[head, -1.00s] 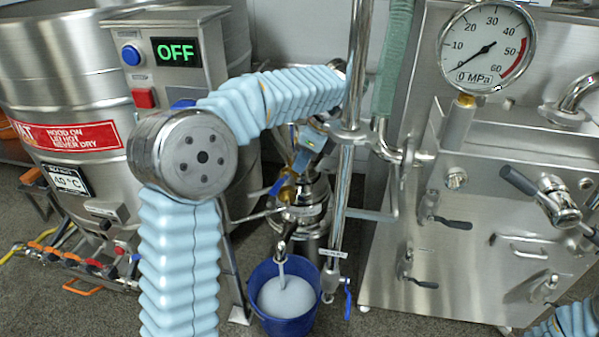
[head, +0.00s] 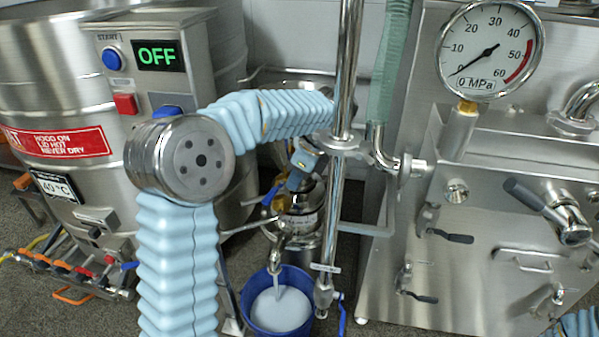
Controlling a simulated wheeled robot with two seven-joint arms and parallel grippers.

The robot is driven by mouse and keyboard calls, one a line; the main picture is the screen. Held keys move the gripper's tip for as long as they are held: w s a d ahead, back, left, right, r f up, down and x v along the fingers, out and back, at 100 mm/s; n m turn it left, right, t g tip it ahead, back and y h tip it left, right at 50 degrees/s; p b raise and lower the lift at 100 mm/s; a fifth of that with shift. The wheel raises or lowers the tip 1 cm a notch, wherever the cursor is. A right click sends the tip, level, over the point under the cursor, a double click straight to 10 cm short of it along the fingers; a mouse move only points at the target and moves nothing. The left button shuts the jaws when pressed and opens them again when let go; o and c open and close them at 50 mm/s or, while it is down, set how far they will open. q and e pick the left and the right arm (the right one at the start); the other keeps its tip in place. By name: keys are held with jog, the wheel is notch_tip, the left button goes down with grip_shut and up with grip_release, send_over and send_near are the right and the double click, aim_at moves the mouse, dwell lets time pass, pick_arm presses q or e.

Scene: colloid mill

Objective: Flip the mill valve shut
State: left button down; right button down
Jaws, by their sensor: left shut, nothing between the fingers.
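My left arm comes in from the left, and its forearm reaches right to the steel pipe beside the colloid mill (head: 303,222). My left gripper (head: 290,186) points down over the mill, shut and empty. A blue lever (head: 272,192) and brass fittings are close to its fingertips; I cannot tell whether they touch. Another blue-handled valve (head: 342,318) is low on the upright pipe, its handle pointing down. A spout on the mill pours pale liquid into a blue bucket (head: 250,312). Which lever is the mill valve is unclear. My right gripper is out of view.
A steel vessel (head: 40,90) with a red warning label stands at left, beside a control box (head: 157,56) reading OFF. The upright pipe (head: 346,70) stands close to my forearm.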

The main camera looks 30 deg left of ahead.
aim_at(271, 196)
pick_arm(q)
jog(key=a+f, duration=0.4)
jog(key=f, duration=0.1)
jog(key=shift+s+f+b, duration=0.2)
jog(key=shift+f+b, duration=0.1)
jog(key=shift+b, duration=0.1)
jog(key=shift+s+a, duration=0.1)
jog(key=shift+a, duration=0.2)
